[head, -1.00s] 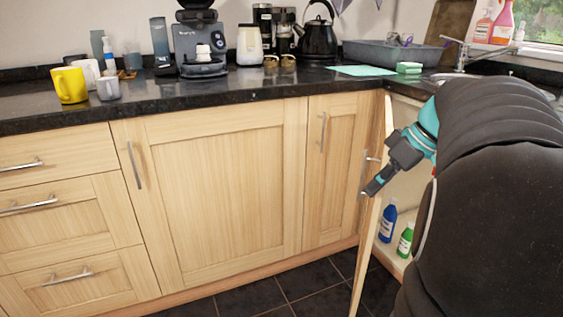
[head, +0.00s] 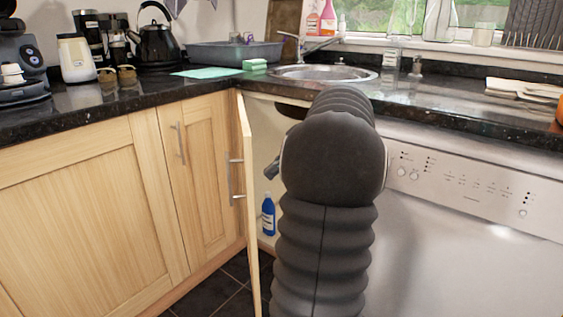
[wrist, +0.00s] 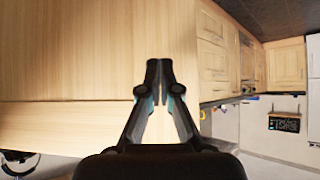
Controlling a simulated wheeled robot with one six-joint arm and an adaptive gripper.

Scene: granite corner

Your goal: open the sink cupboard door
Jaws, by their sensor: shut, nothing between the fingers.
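The sink cupboard door (head: 249,215) stands open in the head view, swung out from under the sink and seen nearly edge-on. Its bar handle (head: 235,180) is on the left-hand, outer face. My gripper is mostly hidden behind my arm in the head view; a small dark part shows right of the door, on the cupboard's inner side. In the wrist view my gripper (wrist: 159,66) is shut and empty, with its fingertips together in front of a pale wood panel (wrist: 70,60). I cannot tell whether they touch it.
A blue bottle (head: 268,214) stands inside the cupboard. The dishwasher (head: 470,225) is to the right, and a closed cupboard (head: 190,165) is left of the open door. The sink (head: 325,72) and dark worktop (head: 440,105) are above. Dark floor tiles (head: 225,297) are clear at lower left.

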